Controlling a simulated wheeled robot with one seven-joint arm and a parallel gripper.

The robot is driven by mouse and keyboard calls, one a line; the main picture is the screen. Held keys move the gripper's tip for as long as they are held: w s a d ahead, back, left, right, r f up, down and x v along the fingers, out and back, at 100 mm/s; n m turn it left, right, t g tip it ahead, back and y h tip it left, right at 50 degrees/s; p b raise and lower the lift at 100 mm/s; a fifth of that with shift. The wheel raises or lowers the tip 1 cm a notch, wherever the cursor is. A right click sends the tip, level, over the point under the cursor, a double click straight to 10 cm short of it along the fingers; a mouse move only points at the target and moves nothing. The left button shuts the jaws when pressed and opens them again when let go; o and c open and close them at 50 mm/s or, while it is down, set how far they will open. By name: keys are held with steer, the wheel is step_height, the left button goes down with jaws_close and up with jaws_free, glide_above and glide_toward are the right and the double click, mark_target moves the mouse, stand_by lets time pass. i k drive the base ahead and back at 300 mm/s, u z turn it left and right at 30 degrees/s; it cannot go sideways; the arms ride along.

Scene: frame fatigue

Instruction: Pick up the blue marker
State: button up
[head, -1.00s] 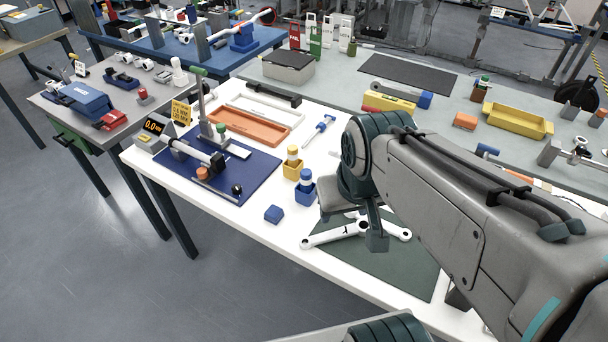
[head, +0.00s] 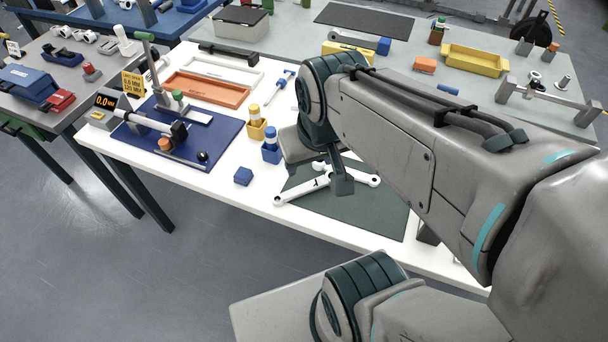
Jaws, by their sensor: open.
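The blue marker (head: 270,133) appears to be the small upright piece with a blue cap and white body, standing in a blue holder (head: 271,152) on the white table (head: 225,184). A similar yellow-capped piece (head: 254,110) stands in a yellow holder (head: 257,130) just behind it. My gripper (head: 322,172) is to the right of the blue holder, above the dark green mat, apart from the marker. It is open, pointing down, with nothing seen between its fingers. My arm hides part of it and of the table behind.
A white crank arm (head: 300,192) lies on the green mat (head: 385,212) below my gripper. A blue block (head: 243,176) lies in front of the holders. A blue mat with a gauge fixture (head: 215,150), an orange tray (head: 207,89) and a blue-handled screwdriver (head: 281,88) are further left and back.

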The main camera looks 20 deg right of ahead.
mark_target(270, 132)
steer(key=u, duration=1.45)
steer(key=i, duration=0.9)
steer(key=z, duration=2.8)
